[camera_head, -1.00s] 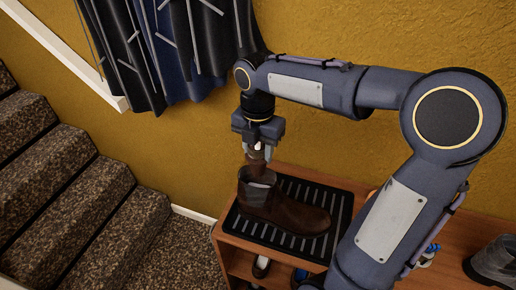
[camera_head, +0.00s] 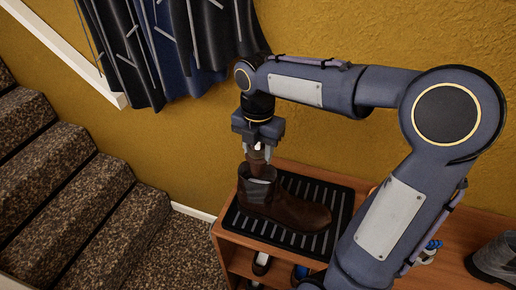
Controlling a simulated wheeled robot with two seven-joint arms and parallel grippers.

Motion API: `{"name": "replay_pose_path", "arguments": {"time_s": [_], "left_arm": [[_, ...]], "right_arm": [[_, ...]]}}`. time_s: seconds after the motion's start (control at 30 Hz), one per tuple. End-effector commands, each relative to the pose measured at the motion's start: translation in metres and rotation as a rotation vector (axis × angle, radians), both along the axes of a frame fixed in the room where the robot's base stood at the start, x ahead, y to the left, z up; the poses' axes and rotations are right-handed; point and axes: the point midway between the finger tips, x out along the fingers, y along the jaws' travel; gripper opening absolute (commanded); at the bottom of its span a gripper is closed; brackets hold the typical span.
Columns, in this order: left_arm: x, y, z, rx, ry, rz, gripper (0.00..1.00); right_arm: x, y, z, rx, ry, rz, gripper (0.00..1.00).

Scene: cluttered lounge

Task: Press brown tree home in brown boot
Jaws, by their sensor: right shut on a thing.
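The brown boot (camera_head: 292,212) stands upright on a black ribbed tray, with its toe to the right. My right gripper (camera_head: 258,147) is directly above the boot's opening, pointing down. It is shut on the brown tree (camera_head: 257,165), whose upper part shows between the fingers and just above the boot's shaft. The tree's lower part is hidden in the boot, so how deep it sits cannot be seen. My left gripper is not in view.
The black tray (camera_head: 340,212) lies on a wooden shoe bench (camera_head: 225,237) with shoes on the shelf below. A grey boot (camera_head: 495,262) stands at the right. Carpeted stairs (camera_head: 75,195) are at left.

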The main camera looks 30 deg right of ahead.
Motion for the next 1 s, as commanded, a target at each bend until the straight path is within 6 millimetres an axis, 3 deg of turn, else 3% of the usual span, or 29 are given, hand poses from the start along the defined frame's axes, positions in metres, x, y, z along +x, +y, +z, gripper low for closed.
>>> {"name": "replay_pose_path", "arguments": {"time_s": [1.0], "left_arm": [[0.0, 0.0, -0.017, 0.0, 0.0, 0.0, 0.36]], "right_arm": [[0.0, 0.0, -0.026, 0.0, 0.0, 0.0, 0.09]]}}
